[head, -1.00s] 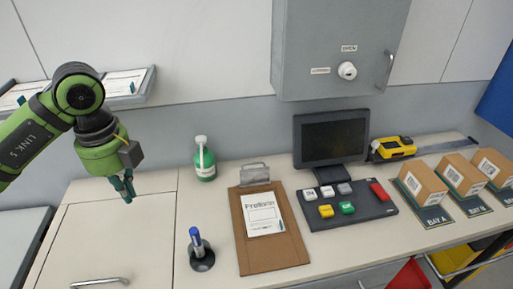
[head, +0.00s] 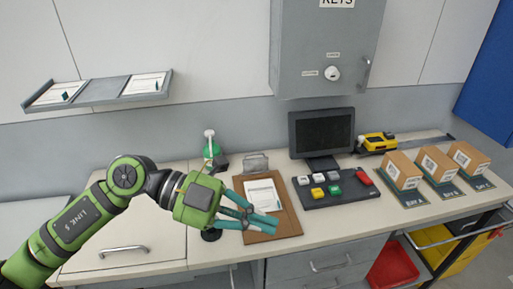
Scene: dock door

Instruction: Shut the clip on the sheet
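The brown clipboard (head: 286,212) lies on the counter, with the white printed sheet (head: 262,189) on it. The grey metal clip (head: 255,163) stands raised at the clipboard's far edge, above the top of the sheet. My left gripper (head: 272,225) reaches in from the left, its teal fingers pointing right across the lower part of the clipboard. The fingers are spread apart with nothing seen between them. They hide the sheet's lower edge; whether they touch the board I cannot tell. My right gripper is not in view.
A green bottle (head: 213,153) stands behind my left gripper. The black base of a pen stand (head: 211,235) shows below it. A keypad (head: 335,188) and monitor (head: 322,133) stand right of the clipboard. Boxes (head: 403,170) sit farther right. A key cabinet (head: 325,50) hangs above.

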